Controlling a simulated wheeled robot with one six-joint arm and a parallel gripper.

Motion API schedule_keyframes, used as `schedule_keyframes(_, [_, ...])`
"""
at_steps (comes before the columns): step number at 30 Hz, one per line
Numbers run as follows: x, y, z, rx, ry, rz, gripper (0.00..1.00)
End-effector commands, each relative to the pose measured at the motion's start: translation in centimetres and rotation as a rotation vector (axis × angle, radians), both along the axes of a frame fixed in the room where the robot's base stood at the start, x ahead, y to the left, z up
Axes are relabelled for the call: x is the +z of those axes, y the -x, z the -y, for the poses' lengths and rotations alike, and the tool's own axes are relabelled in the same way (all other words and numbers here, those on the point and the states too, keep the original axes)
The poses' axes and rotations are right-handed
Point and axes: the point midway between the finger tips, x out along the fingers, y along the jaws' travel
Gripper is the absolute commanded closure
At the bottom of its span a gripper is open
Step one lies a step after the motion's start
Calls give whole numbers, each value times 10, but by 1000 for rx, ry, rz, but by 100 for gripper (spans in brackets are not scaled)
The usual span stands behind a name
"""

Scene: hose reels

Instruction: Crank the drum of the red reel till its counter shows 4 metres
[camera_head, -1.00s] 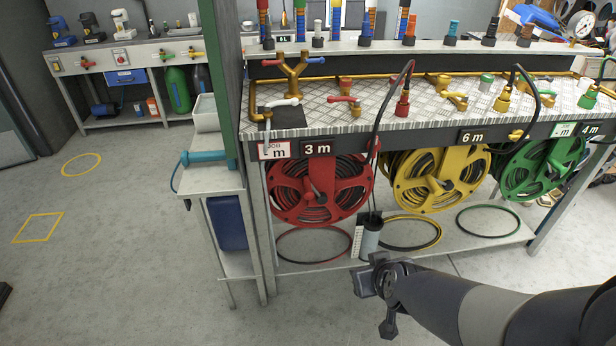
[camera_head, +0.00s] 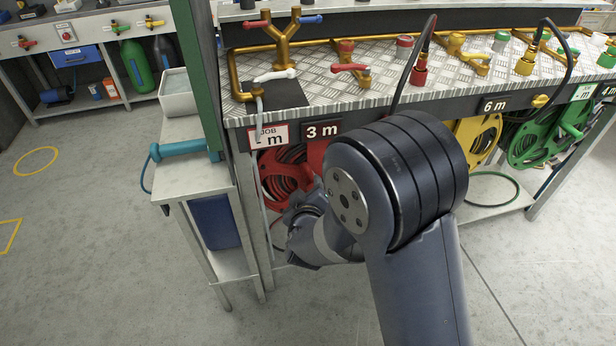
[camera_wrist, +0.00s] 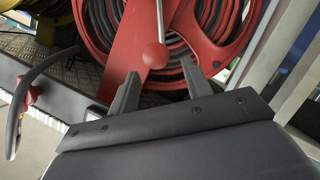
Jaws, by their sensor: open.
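The red reel (camera_head: 276,178) hangs under the bench's front edge, mostly hidden by my arm in the head view. Its counter (camera_head: 321,131) reads 3 m. In the wrist view the red drum (camera_wrist: 215,30) fills the upper part, with dark hose wound in it. A round red crank knob (camera_wrist: 155,55) on a light rod shows there. My gripper (camera_wrist: 160,71) is open, with its two fingers either side of the knob's line. The knob looks just at or beyond the fingertips; I cannot tell the depth. No grip on it shows.
A yellow reel (camera_head: 482,140) marked 6 m and a green reel (camera_head: 535,142) marked 4 m hang to the right. A job card (camera_head: 268,136) is partly covered by a thin spout. A side table (camera_head: 190,176) stands left; floor is free there.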

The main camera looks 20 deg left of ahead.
Motion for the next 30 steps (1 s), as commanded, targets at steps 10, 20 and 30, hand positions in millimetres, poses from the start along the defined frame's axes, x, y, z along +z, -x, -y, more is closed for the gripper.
schedule_keyframes(10, [-18, -52, -15, 0, -1, -2, 53])
schedule_keyframes(20, [-20, -62, -18, 0, -1, -2, 53])
schedule_keyframes(30, [-20, -62, -18, 0, -1, -2, 72])
